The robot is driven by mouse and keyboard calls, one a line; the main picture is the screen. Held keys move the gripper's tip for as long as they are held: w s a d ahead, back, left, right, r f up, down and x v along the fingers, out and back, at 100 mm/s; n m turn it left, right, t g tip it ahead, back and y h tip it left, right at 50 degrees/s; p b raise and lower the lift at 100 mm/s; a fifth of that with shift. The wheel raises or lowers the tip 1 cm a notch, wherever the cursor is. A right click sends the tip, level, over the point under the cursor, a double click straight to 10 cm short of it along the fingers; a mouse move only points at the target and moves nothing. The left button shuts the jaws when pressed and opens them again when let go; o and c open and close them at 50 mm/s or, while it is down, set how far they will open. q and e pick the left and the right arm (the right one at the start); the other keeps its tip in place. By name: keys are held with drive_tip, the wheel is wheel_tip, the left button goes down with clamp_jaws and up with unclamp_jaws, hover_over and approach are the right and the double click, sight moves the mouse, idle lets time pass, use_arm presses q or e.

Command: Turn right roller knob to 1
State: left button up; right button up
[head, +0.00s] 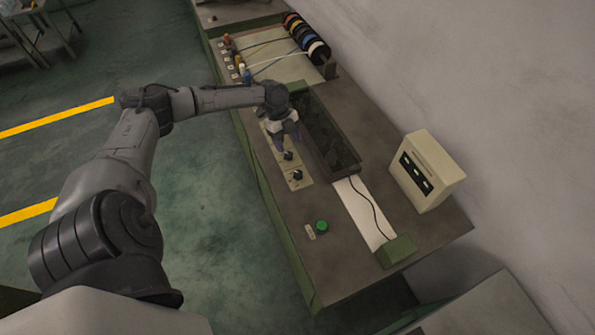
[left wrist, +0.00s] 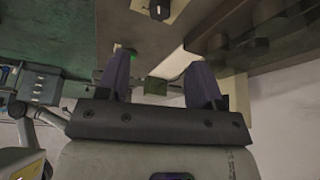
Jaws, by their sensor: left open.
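Two black knobs show on a pale panel on the machine's bench top in the head view: an upper knob (head: 288,155) and a lower knob (head: 297,175). I cannot tell from the picture which one is the right roller knob, and their number markings are too small to read. My left gripper (head: 287,135) is open and empty, over the panel just above the upper knob in the picture, and hides part of the panel. In the left wrist view its two fingers (left wrist: 160,62) stand apart, and a black knob (left wrist: 160,10) shows at the top edge, beyond the fingertips.
A dark open trough (head: 325,135) runs beside the panel. A green button (head: 321,227), a small green box (head: 397,250) and a cream display box (head: 426,170) stand on the bench. Coloured spools (head: 305,35) are at the far end. The wall is on the right.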

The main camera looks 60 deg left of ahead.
sight(298, 173)
use_arm(q)
drive_tip(key=x, duration=1.3)
drive_tip(key=shift+f, duration=0.15)
drive_tip(key=shift+c, duration=0.2)
